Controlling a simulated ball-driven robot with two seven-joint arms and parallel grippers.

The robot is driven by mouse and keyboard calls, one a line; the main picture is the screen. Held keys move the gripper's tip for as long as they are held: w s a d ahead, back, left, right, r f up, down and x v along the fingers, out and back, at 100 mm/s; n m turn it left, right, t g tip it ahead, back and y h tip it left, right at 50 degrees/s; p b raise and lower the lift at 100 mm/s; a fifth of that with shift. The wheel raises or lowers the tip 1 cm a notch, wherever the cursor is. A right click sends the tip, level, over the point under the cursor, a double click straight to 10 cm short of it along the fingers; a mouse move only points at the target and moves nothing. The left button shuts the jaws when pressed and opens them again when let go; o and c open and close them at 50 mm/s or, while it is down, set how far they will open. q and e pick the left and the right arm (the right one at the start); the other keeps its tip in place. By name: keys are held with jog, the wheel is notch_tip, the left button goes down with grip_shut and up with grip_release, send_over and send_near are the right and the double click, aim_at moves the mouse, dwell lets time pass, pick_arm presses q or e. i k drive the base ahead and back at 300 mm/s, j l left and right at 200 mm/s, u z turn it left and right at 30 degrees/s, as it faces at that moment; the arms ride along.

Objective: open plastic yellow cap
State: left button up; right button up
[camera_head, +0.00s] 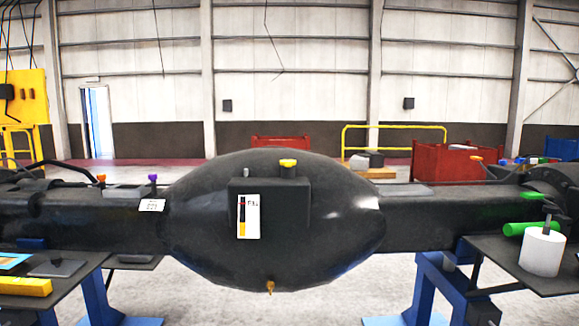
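A yellow cap (288,162) sits on top of a dark block (270,205) at the middle of a large black casting (340,225). The cap is seated on a short neck at the block's top edge. A white label with a yellow and black bar (248,216) is on the block's front face. Neither of my grippers shows in the head view.
A small orange cap (101,179) and a purple one (153,179) stand on the casting's left arm. A dark side table (82,289) at the left holds a yellow bar (24,286). Another table (500,270) at the right holds a white cylinder (542,252) and green cylinder (522,229).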

aim_at(288, 163)
jog(key=i+l+z, duration=0.15)
jog(key=i+l, duration=0.15)
jog(key=i, duration=0.2)
jog(key=i+l+z, duration=0.1)
jog(key=i, duration=0.45)
jog(key=l, duration=0.1)
